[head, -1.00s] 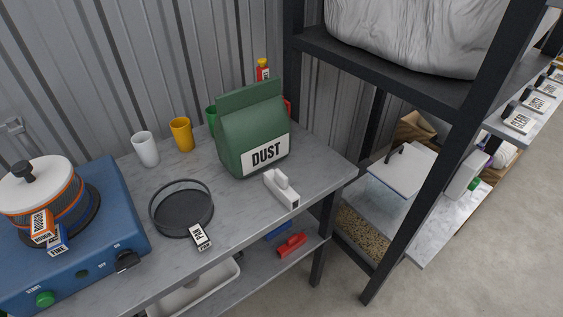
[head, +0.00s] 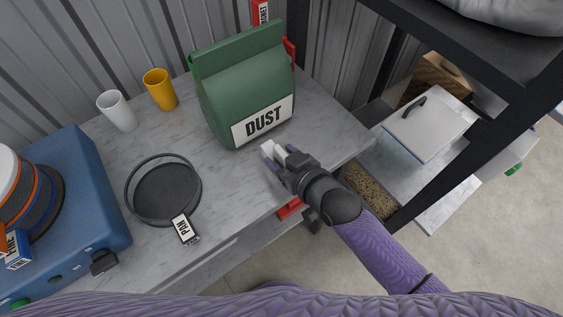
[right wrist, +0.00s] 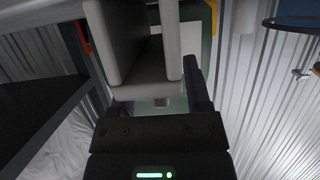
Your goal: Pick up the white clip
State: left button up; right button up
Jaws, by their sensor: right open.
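The white clip (head: 279,150) is on the grey marble worktop (head: 235,185), just in front of the green DUST bag. My right gripper (head: 281,160) is over it from the front right and hides much of it. In the right wrist view, the clip's pale body (right wrist: 146,91) lies between the two dark fingers of the right gripper (right wrist: 146,75). The jaws are open, with the clip between them, not clamped. My left gripper is not in view.
The green DUST bag (head: 222,88) stands close behind the clip. A round dark pan (head: 165,192) with a PAN tag lies to the left. White (head: 118,111) and yellow (head: 160,91) cups stand at the back. A blue machine (head: 85,200) is far left; dark shelf posts rise right.

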jog(key=shift+w+a, duration=0.15)
jog(key=shift+w, duration=0.1)
grip_shut()
